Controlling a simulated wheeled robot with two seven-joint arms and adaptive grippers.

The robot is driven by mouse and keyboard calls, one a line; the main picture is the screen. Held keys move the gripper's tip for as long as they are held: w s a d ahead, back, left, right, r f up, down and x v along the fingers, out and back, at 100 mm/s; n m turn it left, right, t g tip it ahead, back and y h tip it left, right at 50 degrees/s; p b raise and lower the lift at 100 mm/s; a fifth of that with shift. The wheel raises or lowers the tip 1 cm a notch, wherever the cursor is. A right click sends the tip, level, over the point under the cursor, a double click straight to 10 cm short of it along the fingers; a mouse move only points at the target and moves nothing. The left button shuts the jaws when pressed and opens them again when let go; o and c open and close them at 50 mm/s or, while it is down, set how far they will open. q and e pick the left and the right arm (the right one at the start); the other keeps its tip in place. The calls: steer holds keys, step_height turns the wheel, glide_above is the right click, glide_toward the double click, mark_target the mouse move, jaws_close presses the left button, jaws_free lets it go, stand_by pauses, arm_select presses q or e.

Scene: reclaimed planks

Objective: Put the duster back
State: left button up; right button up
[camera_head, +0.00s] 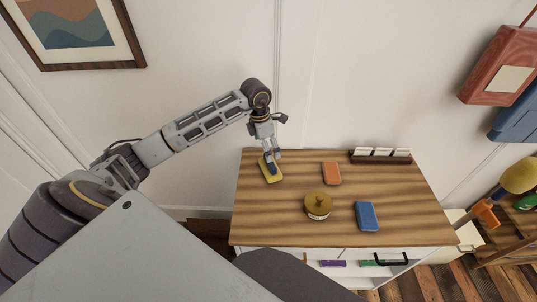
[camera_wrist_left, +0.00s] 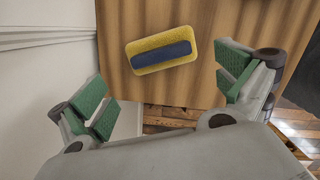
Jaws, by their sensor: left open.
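A yellow duster (camera_head: 271,173) with a dark blue grip on top lies flat at the left of the wooden tabletop. It also shows in the left wrist view (camera_wrist_left: 162,50), near the top middle. My left gripper (camera_head: 271,155) is over its far end, pointing down, and partly hides it. In the wrist view the green-padded fingers of the gripper (camera_wrist_left: 165,92) are wide apart, with nothing between them. The duster is beyond the fingertips, apart from both pads. My right gripper does not show.
The tabletop (camera_head: 290,230) also bears an orange block (camera_head: 332,173), a blue block (camera_head: 367,216), a round gold-lidded pot (camera_head: 318,205) and a dark rack of white cards (camera_head: 381,156). Purple (camera_head: 333,264) and green items sit below its front. A wooden stand (camera_head: 505,250) is at right.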

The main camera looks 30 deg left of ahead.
arm_select(q)
steer(key=shift+s+a+r, duration=0.1)
steer(key=shift+s+r, duration=0.05)
steer(key=shift+r, duration=0.75)
steer(key=shift+s+a+r, duration=0.1)
steer(key=shift+r, duration=0.75)
